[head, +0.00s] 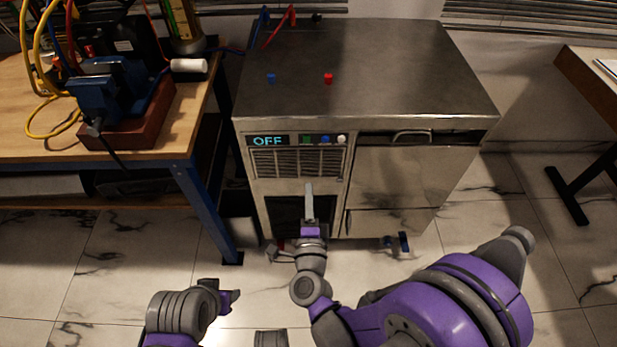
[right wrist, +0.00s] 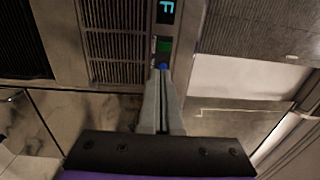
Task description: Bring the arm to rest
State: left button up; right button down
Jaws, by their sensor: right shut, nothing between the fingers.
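My right gripper (head: 308,186) is shut and empty. In the head view its pale fingers point up in front of the steel machine (head: 370,75), just below the vent grille (head: 300,163). In the right wrist view the closed fingers (right wrist: 163,75) overlap the lower part of the blue button (right wrist: 163,66). Whether they touch it cannot be told. The display (head: 268,141) reads OFF. A green button (head: 307,139), a blue button (head: 325,139) and a white button (head: 341,139) sit beside it.
A wooden workbench (head: 30,150) with a blue vise (head: 105,90) and cables stands at the left. A table (head: 588,85) stands at the right edge. Small blue (head: 271,78) and red (head: 328,78) pieces sit on the machine's top. The marble floor is open right of the machine.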

jog(key=shift+s+f, duration=0.1)
jog(key=shift+s, duration=0.25)
dwell(0.3)
jog(key=s+d+f+n+g, duration=0.2)
jog(key=s+d+n+g, duration=0.5)
jog(key=s+d+n, duration=0.25)
jog(key=s+d+f+n+g, duration=0.3)
jog(key=s+d+n+g, duration=0.5)
jog(key=s, duration=0.3)
pick_arm(q)
notch_tip(320, 180, up, 23)
jog(key=w+t+p, duration=0.1)
jog(key=p, duration=1.9)
jog(key=shift+w+f, duration=0.15)
jog(key=shift+w, duration=0.15)
pick_arm(e)
notch_tip(320, 180, up, 23)
jog(key=w+t, duration=0.1)
jog(key=t, duration=0.1)
jog(key=shift+w+a, duration=0.2)
jog(key=shift+a, duration=0.1)
